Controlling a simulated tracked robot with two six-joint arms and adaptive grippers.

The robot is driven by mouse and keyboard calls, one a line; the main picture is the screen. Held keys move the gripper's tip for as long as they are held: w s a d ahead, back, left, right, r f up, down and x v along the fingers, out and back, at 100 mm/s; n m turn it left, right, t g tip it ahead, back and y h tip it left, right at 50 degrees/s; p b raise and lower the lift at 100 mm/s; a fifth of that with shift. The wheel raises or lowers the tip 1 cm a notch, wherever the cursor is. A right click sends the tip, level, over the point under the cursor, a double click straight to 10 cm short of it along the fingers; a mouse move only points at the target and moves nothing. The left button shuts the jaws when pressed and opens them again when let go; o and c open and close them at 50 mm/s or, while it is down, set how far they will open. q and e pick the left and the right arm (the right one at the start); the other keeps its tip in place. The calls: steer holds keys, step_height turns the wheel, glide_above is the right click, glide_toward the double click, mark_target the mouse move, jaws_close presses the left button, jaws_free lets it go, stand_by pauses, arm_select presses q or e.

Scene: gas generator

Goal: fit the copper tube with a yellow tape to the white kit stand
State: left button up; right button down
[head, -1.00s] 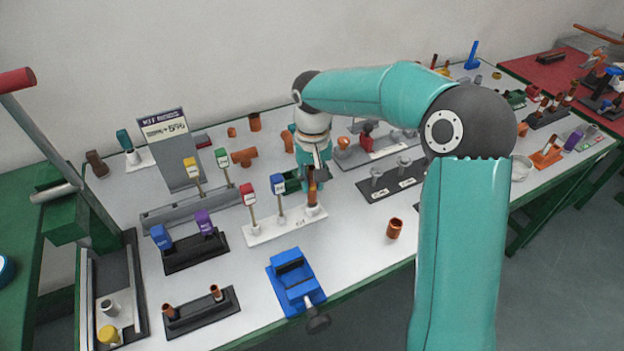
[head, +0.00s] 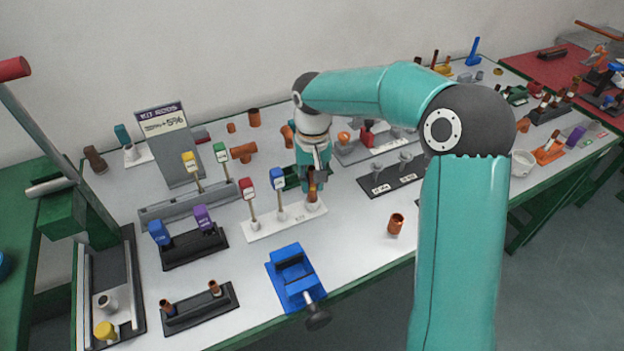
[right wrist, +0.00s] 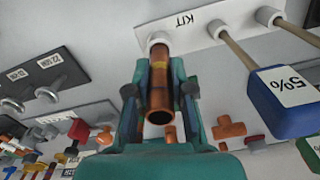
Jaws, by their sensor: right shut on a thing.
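The white kit stand (head: 268,231) lies mid-table, with a red-topped and a blue-topped stick standing in its left part. My right gripper (head: 313,184) is above its right end, shut on an upright copper tube (head: 312,192). In the right wrist view the copper tube (right wrist: 160,88) is between both fingers of the gripper (right wrist: 160,92). Its far end meets the white socket of the kit stand (right wrist: 190,34); how deep it sits is hidden. My left gripper is not in view.
A blue vise (head: 293,277) stands in front of the kit stand. A loose copper piece (head: 395,223) stands to the right. A black holder with two copper tubes (head: 201,308) is at the front left. A dark stand with grey fittings (head: 392,180) is right of the gripper.

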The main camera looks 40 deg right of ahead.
steer(key=shift+f+b, duration=0.75)
steer(key=shift+f, duration=0.35)
steer(key=c, duration=0.9)
jaws_free()
steer(key=shift+c, duration=0.2)
steer(key=shift+r, duration=0.15)
step_height(320, 180, up, 12)
steer(key=shift+f, duration=0.15)
